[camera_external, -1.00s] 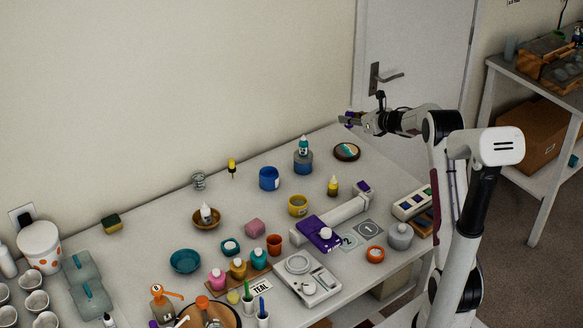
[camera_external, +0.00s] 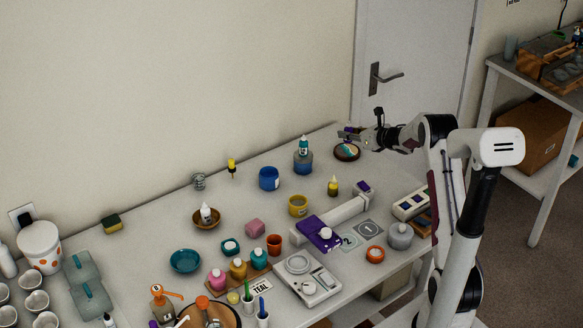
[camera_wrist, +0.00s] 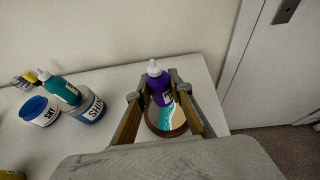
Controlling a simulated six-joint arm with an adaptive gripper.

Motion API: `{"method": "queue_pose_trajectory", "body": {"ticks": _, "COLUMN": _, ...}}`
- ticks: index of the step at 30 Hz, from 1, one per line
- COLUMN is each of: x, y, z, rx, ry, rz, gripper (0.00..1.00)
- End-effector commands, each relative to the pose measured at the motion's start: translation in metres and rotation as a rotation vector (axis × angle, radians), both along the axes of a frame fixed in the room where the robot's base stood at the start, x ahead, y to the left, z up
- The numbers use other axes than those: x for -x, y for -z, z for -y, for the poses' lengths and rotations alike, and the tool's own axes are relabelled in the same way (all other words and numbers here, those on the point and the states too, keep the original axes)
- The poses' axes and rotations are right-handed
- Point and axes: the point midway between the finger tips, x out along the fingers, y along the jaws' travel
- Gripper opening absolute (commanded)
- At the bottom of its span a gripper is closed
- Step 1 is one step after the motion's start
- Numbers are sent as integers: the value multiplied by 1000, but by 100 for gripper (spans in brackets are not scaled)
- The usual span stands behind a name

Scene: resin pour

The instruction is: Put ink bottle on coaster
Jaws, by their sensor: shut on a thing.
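My gripper (camera_external: 349,136) is shut on a purple ink bottle (camera_wrist: 160,89) with a white tip, which stands roughly upright between the fingers in the wrist view. The gripper also shows there (camera_wrist: 156,87). The round coaster (camera_external: 347,154), dark-rimmed with a teal, white and tan pattern, lies at the far end of the table. In the wrist view the coaster (camera_wrist: 174,118) shows directly below and around the bottle. In the external view the bottle is small and mostly hidden by the gripper. I cannot tell whether its base touches the coaster.
A teal bottle on a blue-labelled jar (camera_external: 303,165) stands just left of the coaster. A blue-and-white tub (camera_external: 269,178) is farther left, and a yellow bottle (camera_external: 333,186) is nearer the front. The table between coaster and door (camera_external: 415,75) is clear.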

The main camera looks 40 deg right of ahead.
Motion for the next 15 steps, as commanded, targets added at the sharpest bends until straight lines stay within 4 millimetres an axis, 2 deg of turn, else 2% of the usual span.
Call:
{"method": "queue_pose_trajectory", "body": {"ticks": 12, "x": 0, "y": 34, "z": 0, "rx": -1, "ry": -1, "rz": -1, "gripper": 2}}
{"method": "queue_pose_trajectory", "body": {"ticks": 15, "x": 0, "y": 37, "z": 0, "rx": -1, "ry": 1, "rz": 0, "gripper": 2}}
